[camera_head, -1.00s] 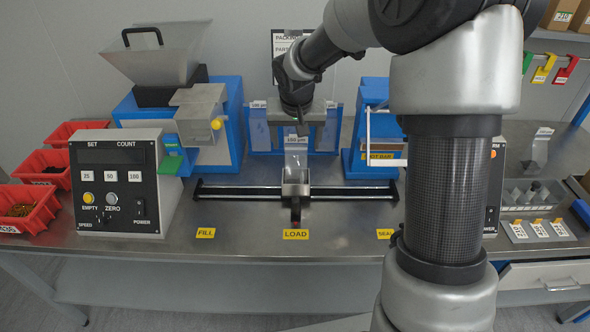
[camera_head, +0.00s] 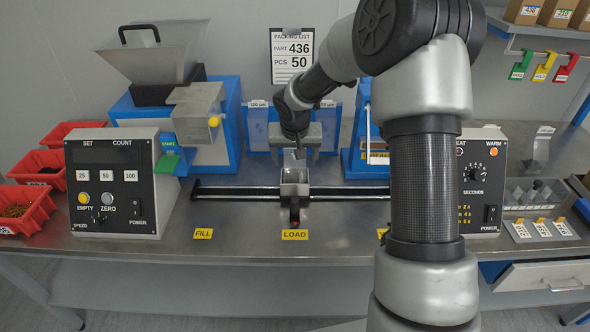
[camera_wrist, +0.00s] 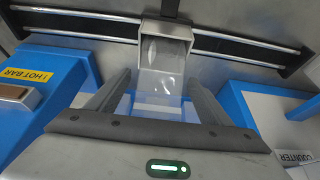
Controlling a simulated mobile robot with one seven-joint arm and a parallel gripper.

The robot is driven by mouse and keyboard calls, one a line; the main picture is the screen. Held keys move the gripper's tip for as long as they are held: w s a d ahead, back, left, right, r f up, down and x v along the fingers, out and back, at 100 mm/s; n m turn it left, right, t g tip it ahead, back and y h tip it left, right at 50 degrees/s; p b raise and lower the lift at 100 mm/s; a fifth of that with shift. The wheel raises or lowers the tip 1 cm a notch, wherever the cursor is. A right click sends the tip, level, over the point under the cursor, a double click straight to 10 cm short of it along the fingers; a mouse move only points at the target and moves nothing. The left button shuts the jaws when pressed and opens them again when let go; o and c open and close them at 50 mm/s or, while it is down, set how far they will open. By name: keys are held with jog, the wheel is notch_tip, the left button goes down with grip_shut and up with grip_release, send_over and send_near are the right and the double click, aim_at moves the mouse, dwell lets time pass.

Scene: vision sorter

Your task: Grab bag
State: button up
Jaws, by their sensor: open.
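A clear plastic bag (camera_wrist: 160,85) stands in the metal holder (camera_head: 295,187) on the black rail above the LOAD label. In the head view, my gripper hides most of the bag. My gripper (camera_head: 294,152) points down at the bag from the back side. In the wrist view, my gripper (camera_wrist: 158,80) is open, with one finger on each side of the bag. I cannot tell whether either finger touches it.
Blue bag racks (camera_head: 258,128) stand behind the rail. The counting machine (camera_head: 115,185) is on the left, and the sealer's control box (camera_head: 482,180) is on the right. Red part bins (camera_head: 22,208) sit at the far left. A packing list (camera_head: 293,52) hangs on the wall.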

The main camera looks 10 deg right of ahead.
jog(key=c, duration=1.1)
